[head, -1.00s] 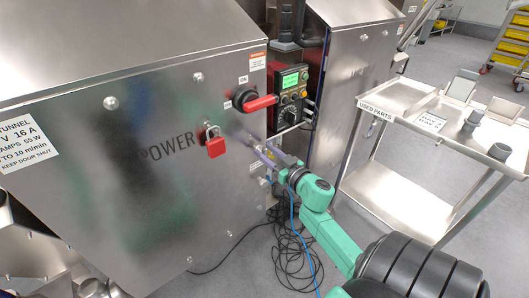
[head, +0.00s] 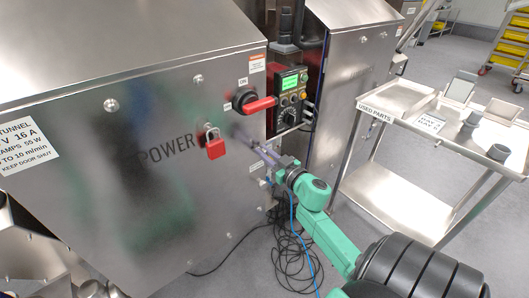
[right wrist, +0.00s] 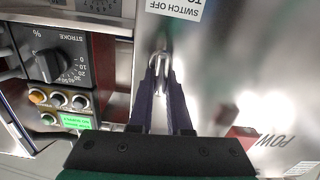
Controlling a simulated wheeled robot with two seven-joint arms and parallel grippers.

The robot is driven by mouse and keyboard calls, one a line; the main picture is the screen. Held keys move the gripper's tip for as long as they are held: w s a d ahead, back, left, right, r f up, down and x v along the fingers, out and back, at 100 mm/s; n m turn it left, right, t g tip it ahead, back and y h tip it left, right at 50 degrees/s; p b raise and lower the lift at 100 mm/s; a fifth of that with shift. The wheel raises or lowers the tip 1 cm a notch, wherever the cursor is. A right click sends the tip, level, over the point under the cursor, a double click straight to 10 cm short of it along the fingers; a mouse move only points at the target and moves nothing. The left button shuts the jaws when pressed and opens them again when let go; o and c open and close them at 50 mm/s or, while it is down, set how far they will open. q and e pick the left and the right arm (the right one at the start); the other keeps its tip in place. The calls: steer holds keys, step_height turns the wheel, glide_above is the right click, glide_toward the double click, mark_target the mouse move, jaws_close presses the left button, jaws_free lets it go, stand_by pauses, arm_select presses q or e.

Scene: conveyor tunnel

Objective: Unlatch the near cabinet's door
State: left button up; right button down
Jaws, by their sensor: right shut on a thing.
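The near cabinet (head: 120,190) is a large brushed-steel box with "POWER" lettering on its front door. A small metal latch (right wrist: 160,62) on the door shows between my fingertips in the right wrist view. My right gripper (head: 259,149) is at the door's right edge, below the red switch handle. In the right wrist view its two dark fingers (right wrist: 161,80) are shut on the latch. In the head view the gripper largely hides the latch. My left gripper is not in view.
A red padlock (head: 215,146) hangs on the door left of my gripper. The red rotary handle (head: 260,104) and control box (head: 291,100) are just above. Black cables (head: 292,262) lie on the floor. A steel cart (head: 400,200) stands to the right.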

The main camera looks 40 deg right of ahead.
steer(key=n, duration=0.3)
steer(key=shift+a+p, duration=0.15)
steer(key=shift+p, duration=0.15)
steer(key=shift+a+n, duration=0.1)
steer(key=shift+n, duration=0.8)
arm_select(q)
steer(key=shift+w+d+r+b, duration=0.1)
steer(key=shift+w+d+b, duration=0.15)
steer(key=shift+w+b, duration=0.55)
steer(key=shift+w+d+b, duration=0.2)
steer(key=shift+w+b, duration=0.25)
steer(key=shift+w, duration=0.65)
arm_select(e)
steer(key=shift+a+f+n, duration=0.1)
steer(key=shift+f+n, duration=0.1)
steer(key=shift+n, duration=1.85)
steer(key=shift+a+f+n, duration=0.1)
steer(key=shift+f+n, duration=0.15)
steer(key=shift+n, duration=1.85)
steer(key=shift+a+f+n, duration=0.1)
steer(key=shift+f+n, duration=0.1)
steer(key=shift+n, duration=1.85)
steer(key=c, duration=0.9)
jaws_free()
steer(key=shift+o, duration=0.2)
